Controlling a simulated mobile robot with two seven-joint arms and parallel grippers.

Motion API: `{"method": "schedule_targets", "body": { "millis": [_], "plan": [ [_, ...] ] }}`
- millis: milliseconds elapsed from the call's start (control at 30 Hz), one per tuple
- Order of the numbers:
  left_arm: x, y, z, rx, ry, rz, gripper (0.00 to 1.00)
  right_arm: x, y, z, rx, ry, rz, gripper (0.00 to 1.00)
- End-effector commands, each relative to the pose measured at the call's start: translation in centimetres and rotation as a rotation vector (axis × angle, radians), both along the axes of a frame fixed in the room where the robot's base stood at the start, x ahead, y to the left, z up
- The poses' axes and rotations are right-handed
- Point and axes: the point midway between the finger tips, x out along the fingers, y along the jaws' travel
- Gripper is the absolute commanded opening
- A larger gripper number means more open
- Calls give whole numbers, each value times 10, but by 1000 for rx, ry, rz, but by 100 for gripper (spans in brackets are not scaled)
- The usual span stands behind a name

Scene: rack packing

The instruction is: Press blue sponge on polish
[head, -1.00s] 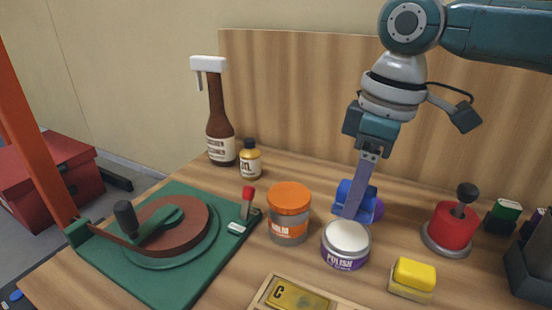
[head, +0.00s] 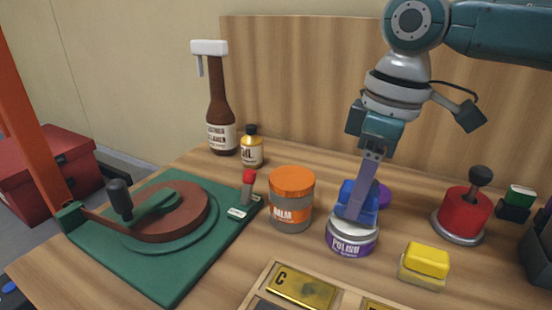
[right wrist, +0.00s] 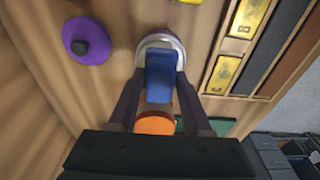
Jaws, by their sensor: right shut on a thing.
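The polish tin (head: 351,241) stands open on the table, with a purple "POLISH" label and pale contents. My right gripper (head: 352,212) is shut on the blue sponge (head: 366,205), directly over the tin's open top. The sponge appears to be touching the polish, though the fingers hide part of the contact. In the right wrist view the blue sponge (right wrist: 160,75) sits between the two fingers and overlaps the round rim of the polish tin (right wrist: 160,41). A purple lid with a dark knob (right wrist: 84,42) lies apart on the table. My left gripper is out of view.
An orange-lidded balm jar (head: 291,200) stands close left of the tin. A yellow sponge (head: 425,264) lies to the right front, and a red knobbed object (head: 463,214) stands further right. A green board with a brown disc (head: 170,219) is at left. A tray with brass plates (head: 268,287) lies in front.

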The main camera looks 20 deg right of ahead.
Motion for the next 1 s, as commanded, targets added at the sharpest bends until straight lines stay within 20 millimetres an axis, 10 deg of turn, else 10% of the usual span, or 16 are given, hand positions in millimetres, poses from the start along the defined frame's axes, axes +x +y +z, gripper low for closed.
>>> {"method": "schedule_targets", "body": {
  "millis": [1000],
  "plan": [
    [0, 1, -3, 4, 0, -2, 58, 0, 0, -9, 1, -1, 0, 4]
  ]
}}
